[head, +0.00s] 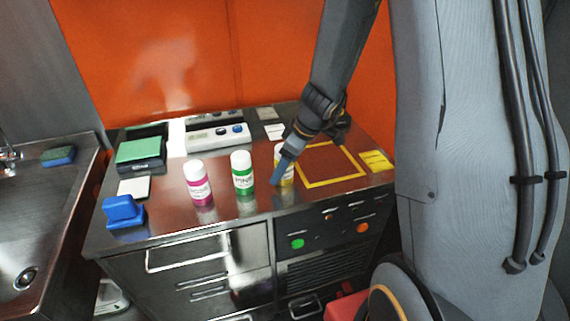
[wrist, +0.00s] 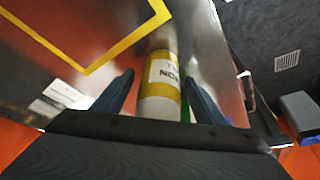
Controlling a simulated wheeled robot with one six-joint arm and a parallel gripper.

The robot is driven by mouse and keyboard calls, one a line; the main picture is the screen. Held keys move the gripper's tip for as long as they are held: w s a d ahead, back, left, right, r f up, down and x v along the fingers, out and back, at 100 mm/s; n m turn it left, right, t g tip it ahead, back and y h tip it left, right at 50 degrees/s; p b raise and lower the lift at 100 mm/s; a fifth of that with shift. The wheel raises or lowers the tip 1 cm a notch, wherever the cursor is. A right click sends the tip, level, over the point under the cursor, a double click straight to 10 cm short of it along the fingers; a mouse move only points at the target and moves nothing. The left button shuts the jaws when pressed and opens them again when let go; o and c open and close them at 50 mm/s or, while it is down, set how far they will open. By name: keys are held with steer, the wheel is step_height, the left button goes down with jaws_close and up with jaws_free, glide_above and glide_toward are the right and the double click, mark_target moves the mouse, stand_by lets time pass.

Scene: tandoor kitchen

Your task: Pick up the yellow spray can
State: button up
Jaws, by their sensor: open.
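The yellow spray can (head: 286,174) stands upright on the counter, with a white cap and a white label. In the head view my gripper (head: 281,166) is at the can and covers part of it. In the wrist view the yellow can (wrist: 160,88) lies between the two blue fingers of my gripper (wrist: 158,92). The fingers are open, one on each side, with a visible gap to the can on the left. On the right I cannot tell if finger and can touch.
A green can (head: 243,175) and a pink can (head: 198,184) stand left of the yellow one. A yellow square outline (head: 330,183) marks clear counter to the right. A blue block (head: 123,212), a green-topped box (head: 139,150) and a sink (head: 45,225) are further left.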

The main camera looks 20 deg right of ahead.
steer(key=c, duration=1.2)
steer(key=shift+c, duration=0.4)
steer(key=shift+r, duration=0.1)
